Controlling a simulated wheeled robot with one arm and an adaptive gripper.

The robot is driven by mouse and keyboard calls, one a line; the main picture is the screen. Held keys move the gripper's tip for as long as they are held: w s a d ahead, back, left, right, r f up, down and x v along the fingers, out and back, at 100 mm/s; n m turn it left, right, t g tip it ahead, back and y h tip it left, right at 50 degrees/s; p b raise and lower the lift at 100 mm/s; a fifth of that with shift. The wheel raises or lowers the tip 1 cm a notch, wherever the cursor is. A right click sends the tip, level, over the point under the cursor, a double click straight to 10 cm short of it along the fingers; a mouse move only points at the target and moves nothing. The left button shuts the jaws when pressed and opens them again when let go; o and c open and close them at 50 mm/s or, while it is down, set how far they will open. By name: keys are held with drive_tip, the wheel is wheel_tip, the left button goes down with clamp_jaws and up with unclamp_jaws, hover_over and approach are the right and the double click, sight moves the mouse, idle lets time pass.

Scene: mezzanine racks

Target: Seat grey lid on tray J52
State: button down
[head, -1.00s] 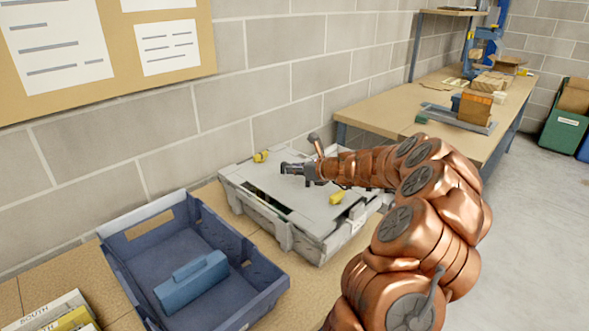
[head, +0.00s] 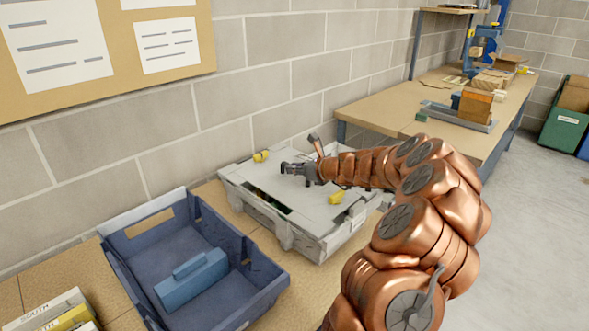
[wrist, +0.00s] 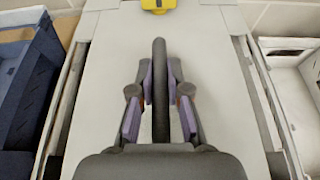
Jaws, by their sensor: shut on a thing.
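The grey lid (head: 300,200) lies over the pale grey tray (head: 302,244) on the bench by the wall. A dark opening along the tray's near-left side shows that the lid does not cover it there. My gripper (head: 284,168) is above the lid. The lid (wrist: 105,70) lies between the tray's side walls (wrist: 62,95), with narrow dark gaps on both sides. No J52 label is readable.
Yellow clips stand at the tray's far side (head: 260,156) and near side (head: 336,198). A blue open bin (head: 262,270) holding a blue block (head: 190,280) is on the left. The wall is close behind. A second bench (head: 390,105) stands at the back right.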

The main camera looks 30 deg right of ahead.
drive_tip(key=shift+f, duration=0.1)
drive_tip(key=c, duration=1.4)
unclamp_jaws()
drive_tip(key=shift+s, duration=0.1)
drive_tip(key=shift+s+d+r, duration=0.2)
drive_tip(key=shift+s+r, duration=0.1)
drive_tip(key=shift+s, duration=0.15)
drive_tip(key=shift+p+v, duration=2.5)
drive_tip(key=shift+v, duration=2.35)
drive_tip(key=shift+f, duration=0.15)
